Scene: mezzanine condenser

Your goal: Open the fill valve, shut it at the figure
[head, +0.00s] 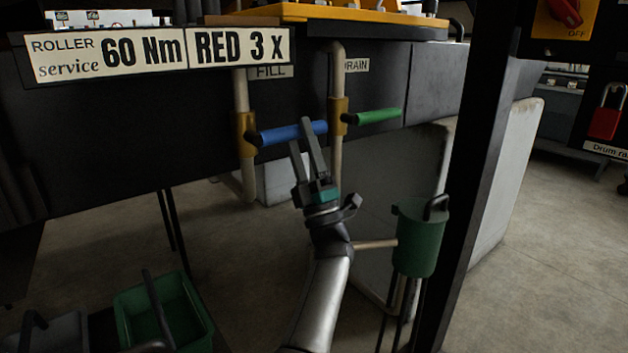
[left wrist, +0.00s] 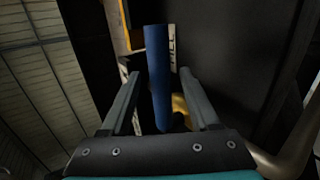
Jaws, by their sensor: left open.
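The fill valve is a brass body (head: 244,134) on the left pale pipe under the FILL label (head: 268,72). Its blue lever (head: 290,133) points sideways to the right, across the pipe. My left gripper (head: 300,132) is open at the lever, reaching up from below. In the left wrist view the blue lever (left wrist: 158,75) lies between the two spread fingers (left wrist: 158,85), with a gap on each side. The fingers hide part of the lever in the head view. No gauge or fill reading can be made out.
The drain valve (head: 338,117), with a green lever (head: 378,116), is close to the right on a parallel pipe. A green bucket (head: 417,240) hangs by a dark post (head: 478,150). A green crate (head: 160,310) is low at left. The dark panel (head: 90,140) fills the left.

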